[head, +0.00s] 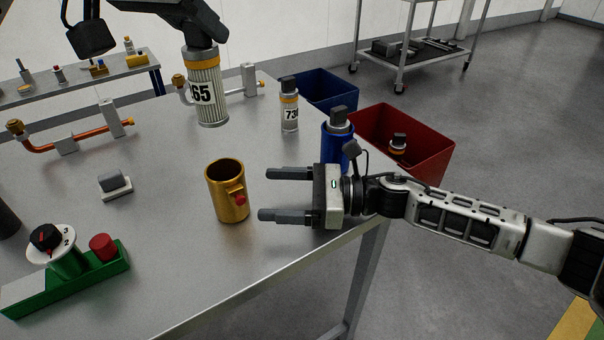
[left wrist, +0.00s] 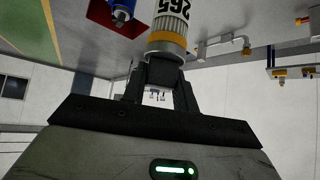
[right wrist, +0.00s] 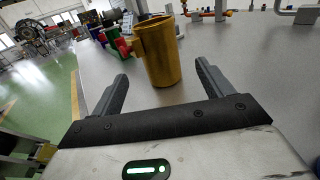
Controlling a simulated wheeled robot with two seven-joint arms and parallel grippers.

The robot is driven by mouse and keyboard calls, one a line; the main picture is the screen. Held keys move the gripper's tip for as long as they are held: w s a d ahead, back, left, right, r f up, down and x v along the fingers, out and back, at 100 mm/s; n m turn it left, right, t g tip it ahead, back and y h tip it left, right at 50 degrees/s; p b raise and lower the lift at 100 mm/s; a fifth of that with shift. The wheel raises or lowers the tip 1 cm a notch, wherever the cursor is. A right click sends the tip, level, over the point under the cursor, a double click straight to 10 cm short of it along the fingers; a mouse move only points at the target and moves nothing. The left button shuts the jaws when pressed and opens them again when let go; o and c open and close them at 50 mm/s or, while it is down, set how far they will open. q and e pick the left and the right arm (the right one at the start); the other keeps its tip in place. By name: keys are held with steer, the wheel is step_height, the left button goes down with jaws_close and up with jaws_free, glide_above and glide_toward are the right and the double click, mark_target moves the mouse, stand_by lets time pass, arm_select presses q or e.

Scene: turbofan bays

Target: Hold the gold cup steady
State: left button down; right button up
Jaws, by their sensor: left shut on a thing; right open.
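The gold cup (head: 227,196) stands upright on the grey table, with a red button on a small bracket on its right side. My right gripper (head: 264,195) is open and empty, its fingers pointing at the cup from the right, apart from it. In the right wrist view the cup (right wrist: 158,52) stands ahead, beyond the two fingertips (right wrist: 161,72). My left gripper (head: 205,44) is shut on a ribbed filter canister (head: 206,92) with a yellow band and a number ending in 65, held upright above the table. The canister also shows in the left wrist view (left wrist: 168,36).
A canister marked 73 (head: 289,107) and a blue canister (head: 336,139) stand near the right edge. A green base with dial (head: 68,270) is at front left. A blue bin (head: 327,88) and red bin (head: 424,152) are beyond the table. A grey switch block (head: 115,186) stands left of the cup.

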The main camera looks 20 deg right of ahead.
mark_target(237, 192)
steer(key=x, duration=0.7)
steer(key=shift+a, duration=0.1)
steer(key=c, duration=1.2)
arm_select(q)
step_height(237, 192, down, 2)
steer(key=m+g, duration=0.1)
steer(key=m+g+h, duration=0.1)
steer(key=m, duration=0.1)
steer(key=shift+f, duration=0.25)
steer(key=shift+s+f+m+g+h, duration=0.1)
steer(key=shift+f+m+g+h, duration=0.3)
steer(key=shift+m, duration=0.35)
steer(key=shift+s+f+m+g+h, duration=0.1)
steer(key=shift+f+m+g+h, duration=0.2)
steer(key=shift+m+g+h, duration=0.35)
